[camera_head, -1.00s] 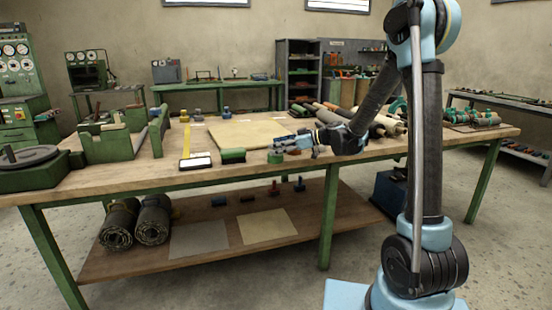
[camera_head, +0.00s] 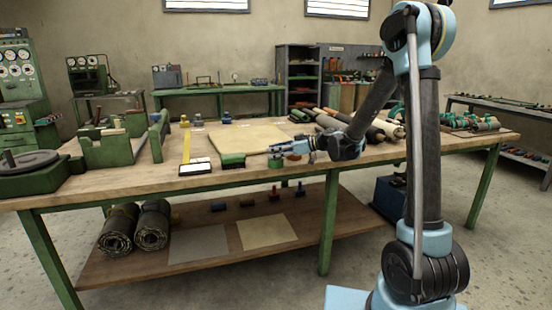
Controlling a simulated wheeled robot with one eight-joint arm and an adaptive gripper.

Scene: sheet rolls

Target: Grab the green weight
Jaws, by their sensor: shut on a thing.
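A small green weight (camera_head: 276,162) stands near the front edge of the wooden workbench (camera_head: 330,166), right of a dark green block (camera_head: 232,161). My gripper (camera_head: 275,150) reaches in from the right, low over the bench, with its fingertips at the top of the green weight. It is shut on the weight; the fingers partly cover its upper part. The weight looks to be still at bench level; I cannot tell whether it touches the bench.
A beige sheet (camera_head: 240,137) lies behind my gripper. Rolls (camera_head: 385,128) lie at the right, and a yellow ruler (camera_head: 186,147) and a white-faced panel (camera_head: 195,167) at the left. A green holder (camera_head: 108,148) stands farther left. Small weights stand at the bench's back.

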